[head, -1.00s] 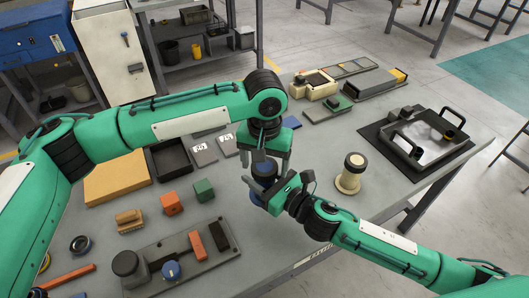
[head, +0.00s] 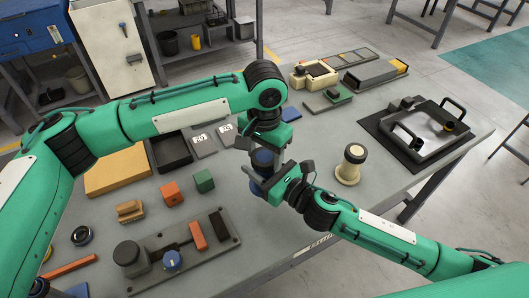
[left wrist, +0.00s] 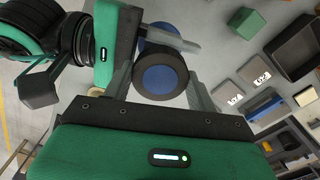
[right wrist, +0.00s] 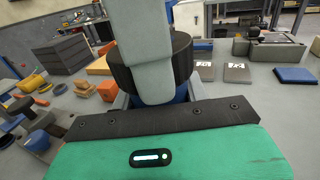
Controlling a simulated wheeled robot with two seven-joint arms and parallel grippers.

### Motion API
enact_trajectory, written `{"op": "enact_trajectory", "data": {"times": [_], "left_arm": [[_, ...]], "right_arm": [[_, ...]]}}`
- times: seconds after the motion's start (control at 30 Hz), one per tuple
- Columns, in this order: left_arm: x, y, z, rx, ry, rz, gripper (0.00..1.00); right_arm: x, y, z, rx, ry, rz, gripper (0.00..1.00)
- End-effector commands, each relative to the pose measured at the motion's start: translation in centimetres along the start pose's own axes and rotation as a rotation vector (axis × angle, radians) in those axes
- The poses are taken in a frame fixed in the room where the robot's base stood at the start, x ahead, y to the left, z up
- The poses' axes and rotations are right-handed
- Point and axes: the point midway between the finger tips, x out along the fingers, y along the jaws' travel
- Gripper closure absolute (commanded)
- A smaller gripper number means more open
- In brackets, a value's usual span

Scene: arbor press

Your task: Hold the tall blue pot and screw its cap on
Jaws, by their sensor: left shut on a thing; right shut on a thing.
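The tall blue pot (head: 256,188) stands upright near the table's front edge, largely hidden by my grippers. Its blue side also shows below the cap in the right wrist view (right wrist: 181,93). My right gripper (head: 266,182) is shut around the pot from the right. The cap, dark-rimmed with a blue top (left wrist: 160,79), lies between the fingers of my left gripper (left wrist: 158,85), which is shut on it from above. In the right wrist view the cap's black rim (right wrist: 180,55) sits over the pot, partly behind a left finger. I cannot tell how far it is threaded.
A cream pot with a black top (head: 349,166) stands to the right. An orange block (head: 171,194), a green block (head: 203,181) and a grey fixture plate (head: 210,250) lie to the left. A dark tray with a handled frame (head: 425,135) is at the far right.

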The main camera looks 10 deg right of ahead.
Motion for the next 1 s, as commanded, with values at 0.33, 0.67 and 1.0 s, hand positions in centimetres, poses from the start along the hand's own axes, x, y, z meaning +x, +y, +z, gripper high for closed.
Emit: {"op": "enact_trajectory", "data": {"times": [0.33,0.67,1.0], "left_arm": [[0.03,-0.09,0.01,0.552,-0.001,-0.001,0.7],[0.02,-0.14,0.0,0.665,-0.001,-0.002,0.27],[-0.06,-0.05,-0.01,0.665,0.0,-0.001,0.17]], "right_arm": [[0.0,-0.04,0.12,-0.001,-0.002,0.0,1.0],[0.0,-0.05,0.11,-0.001,-0.002,-0.001,1.0],[0.01,-0.02,0.14,-0.001,-0.002,0.0,1.0]]}}
